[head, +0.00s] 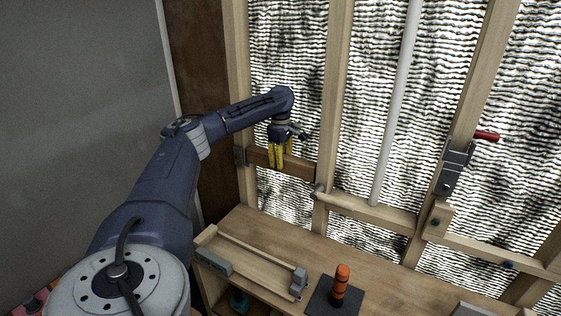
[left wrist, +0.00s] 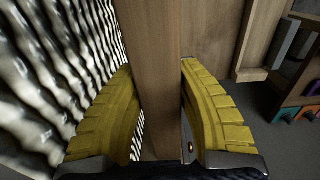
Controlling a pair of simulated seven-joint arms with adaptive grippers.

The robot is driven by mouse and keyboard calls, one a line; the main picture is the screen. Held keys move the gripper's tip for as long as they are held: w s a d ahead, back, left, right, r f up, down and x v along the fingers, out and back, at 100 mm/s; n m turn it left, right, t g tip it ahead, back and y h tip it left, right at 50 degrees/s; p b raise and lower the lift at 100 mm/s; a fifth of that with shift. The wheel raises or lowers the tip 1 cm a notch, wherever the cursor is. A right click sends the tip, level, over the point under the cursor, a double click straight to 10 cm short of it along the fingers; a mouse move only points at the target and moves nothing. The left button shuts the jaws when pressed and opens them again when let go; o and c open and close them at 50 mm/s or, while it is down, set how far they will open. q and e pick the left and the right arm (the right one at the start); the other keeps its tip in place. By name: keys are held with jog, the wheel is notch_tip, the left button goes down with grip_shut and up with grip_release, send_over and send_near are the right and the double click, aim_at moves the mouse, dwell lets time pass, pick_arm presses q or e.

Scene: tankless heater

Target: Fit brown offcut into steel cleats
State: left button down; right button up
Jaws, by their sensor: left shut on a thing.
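The brown offcut (head: 299,167) lies across the gap between two wall studs in the head view. My left gripper (head: 280,160) is shut on it near its middle, with yellow fingers pointing down. In the left wrist view the offcut (left wrist: 149,60) runs between the two ribbed yellow fingers of the left gripper (left wrist: 157,85). A grey steel cleat (head: 240,156) is on the left stud beside the offcut's left end. Another cleat (head: 319,188) is on the right stud, close to the offcut's right end. I cannot tell whether either end sits inside its cleat. My right gripper is out of view.
A wooden bench (head: 376,283) runs below the studs. On it are a shallow wooden tray (head: 252,268) with grey end pieces and an orange-and-black tool (head: 340,285) on a dark pad. A white pipe (head: 397,110) and a red-handled valve (head: 487,136) are to the right.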

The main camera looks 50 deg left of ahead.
pick_arm(q)
jog(key=shift+f, duration=0.15)
jog(key=c, duration=0.9)
grip_release()
notch_tip(320, 180, up, 10)
jog(key=shift+w+r, duration=0.1)
jog(key=shift+r, duration=1.1)
